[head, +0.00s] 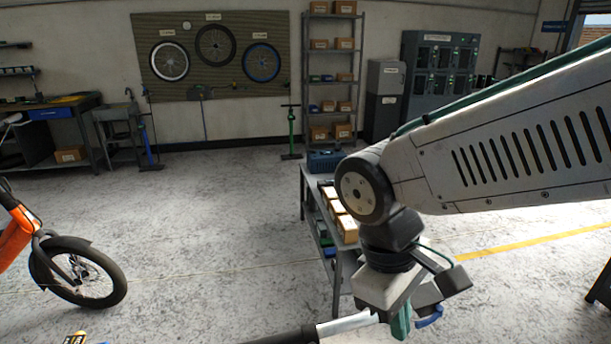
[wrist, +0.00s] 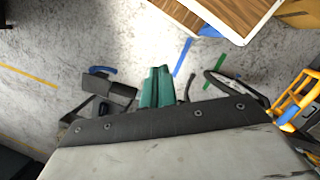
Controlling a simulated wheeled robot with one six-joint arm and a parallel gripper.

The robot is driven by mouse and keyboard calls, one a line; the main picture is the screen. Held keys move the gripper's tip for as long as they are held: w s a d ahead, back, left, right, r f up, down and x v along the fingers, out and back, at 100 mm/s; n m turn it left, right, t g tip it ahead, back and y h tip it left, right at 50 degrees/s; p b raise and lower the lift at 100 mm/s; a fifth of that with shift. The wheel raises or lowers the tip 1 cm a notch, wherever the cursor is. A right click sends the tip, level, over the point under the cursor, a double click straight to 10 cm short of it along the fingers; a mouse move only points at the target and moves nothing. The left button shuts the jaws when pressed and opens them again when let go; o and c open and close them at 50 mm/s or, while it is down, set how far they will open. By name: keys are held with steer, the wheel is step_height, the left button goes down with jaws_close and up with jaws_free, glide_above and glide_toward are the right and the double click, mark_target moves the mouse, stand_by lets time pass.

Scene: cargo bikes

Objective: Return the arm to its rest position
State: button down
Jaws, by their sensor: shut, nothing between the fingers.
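My arm reaches in from the right of the head view and bends down at its joint.
A grey shelf cart (head: 314,191) with cartons stands behind my arm. An orange bike (head: 18,237) stands at left; open floor lies between. A dark bar with a silver end (head: 347,325) is near my gripper. The wrist view shows a wood-floored box (wrist: 225,20) and yellow frame (wrist: 290,103).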

steer(key=s+d+r+m+t+y, duration=0.1)
steer(key=s+d+r+m, duration=0.1)
steer(key=d+m, duration=0.2)
steer(key=s+d+r+m+t+y, duration=0.1)
steer(key=s+d+r+m, duration=0.1)
steer(key=d, duration=0.7)
steer(key=shift+s+r+m+t+y, duration=0.3)
steer(key=shift+r+m+t, duration=0.15)
steer(key=shift+m, duration=0.75)
steer(key=c, duration=1.9)
jaws_free()
steer(key=shift+d+r, duration=0.1)
steer(key=shift+d, duration=0.2)
steer(key=o, duration=0.4)
steer(key=shift+d, duration=0.1)
